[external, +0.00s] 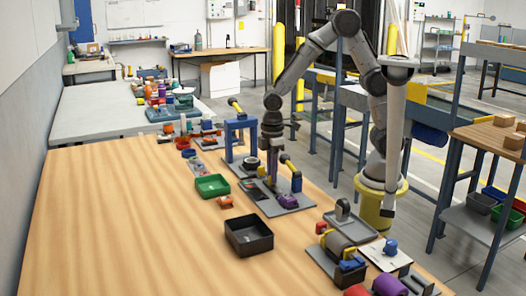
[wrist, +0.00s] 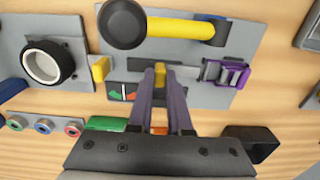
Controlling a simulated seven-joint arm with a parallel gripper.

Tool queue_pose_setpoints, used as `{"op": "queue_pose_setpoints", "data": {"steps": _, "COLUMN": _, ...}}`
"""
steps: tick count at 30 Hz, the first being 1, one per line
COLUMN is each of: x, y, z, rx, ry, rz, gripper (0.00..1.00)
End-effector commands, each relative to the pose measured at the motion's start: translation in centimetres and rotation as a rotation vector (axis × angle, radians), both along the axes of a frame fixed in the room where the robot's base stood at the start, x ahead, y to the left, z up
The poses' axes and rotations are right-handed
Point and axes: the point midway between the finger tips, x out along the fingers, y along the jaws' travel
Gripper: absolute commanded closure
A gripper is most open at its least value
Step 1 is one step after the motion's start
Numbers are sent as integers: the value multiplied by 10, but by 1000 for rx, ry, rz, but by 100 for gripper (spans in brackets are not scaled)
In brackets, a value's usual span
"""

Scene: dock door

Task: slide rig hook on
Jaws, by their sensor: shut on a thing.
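The slide rig is a grey plate (wrist: 215,97) on the wooden table; it also shows in the external view (external: 293,209). A purple ribbed piece (wrist: 226,73) sits at its right side, and a yellow block (wrist: 100,68) at its left edge. A thin bar seems to run across between them. My gripper (wrist: 160,70) is over the middle of the plate, pointing down, with its fingers shut on a small yellow piece (wrist: 160,73). In the external view my gripper (external: 271,183) is low over the plate. I cannot make out a separate hook; the fingers hide part of the bar.
A yellow bar with a black round end (wrist: 180,27) stands at the plate's far side. A plate with a black-and-white ring (wrist: 45,62) lies left. A black bin (external: 248,238) and a green tray (external: 212,187) stand nearer. The table's left side is clear.

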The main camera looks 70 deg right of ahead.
Motion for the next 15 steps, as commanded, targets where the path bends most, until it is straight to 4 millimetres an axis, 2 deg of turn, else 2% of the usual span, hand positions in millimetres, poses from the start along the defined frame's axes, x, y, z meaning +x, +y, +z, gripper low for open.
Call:
{"op": "queue_pose_setpoints", "data": {"steps": 7, "x": -1, "y": 2, "z": 1, "rx": 1, "ry": -2, "rz": 1, "gripper": 100}}
{"op": "queue_pose_setpoints", "data": {"steps": 15, "x": -20, "y": 20, "z": 1, "rx": 1, "ry": -1, "rz": 2, "gripper": 100}}
